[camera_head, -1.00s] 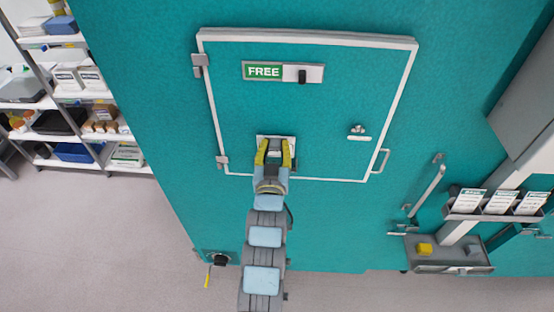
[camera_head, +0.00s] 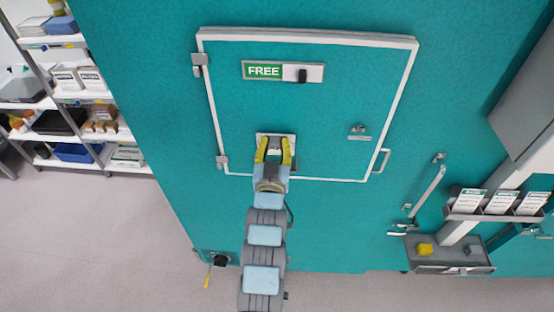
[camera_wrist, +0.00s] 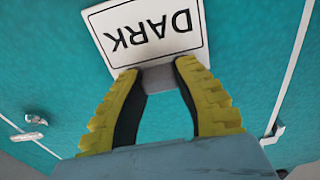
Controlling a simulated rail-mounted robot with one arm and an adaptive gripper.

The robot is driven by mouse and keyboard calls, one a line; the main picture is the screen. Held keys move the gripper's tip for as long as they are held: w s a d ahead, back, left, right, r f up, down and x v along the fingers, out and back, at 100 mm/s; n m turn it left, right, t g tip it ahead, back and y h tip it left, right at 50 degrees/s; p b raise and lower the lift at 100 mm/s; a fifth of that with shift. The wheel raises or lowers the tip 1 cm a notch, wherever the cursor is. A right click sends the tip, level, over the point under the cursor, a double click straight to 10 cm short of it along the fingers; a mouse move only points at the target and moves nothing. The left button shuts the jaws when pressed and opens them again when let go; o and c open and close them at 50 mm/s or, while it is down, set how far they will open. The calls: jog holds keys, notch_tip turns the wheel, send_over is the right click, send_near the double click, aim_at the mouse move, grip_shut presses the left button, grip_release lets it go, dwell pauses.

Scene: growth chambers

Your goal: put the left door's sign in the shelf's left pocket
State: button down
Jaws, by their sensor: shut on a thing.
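The sign is a white plate with a black border and the word DARK (camera_wrist: 150,30), upside down in the wrist view. It is at the bottom of the teal door (camera_head: 330,115), where my gripper mostly covers it in the head view. My gripper (camera_head: 274,142) is shut on the sign's grey tab (camera_wrist: 158,79), between its yellow fingertips (camera_wrist: 157,70). I cannot tell whether the sign touches the door. A grey rack with pockets (camera_head: 492,217) is at the right, with several white cards standing in it. Its left pocket (camera_head: 463,215) has a card.
A green FREE slider plate (camera_head: 263,71) is on the upper door. Stocked shelves (camera_head: 70,100) stand at far left.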

jog(key=shift+s, duration=0.1)
jog(key=s, duration=0.9)
jog(key=shift+s+a+f, duration=0.35)
jog(key=shift+a, duration=0.1)
dwell(0.5)
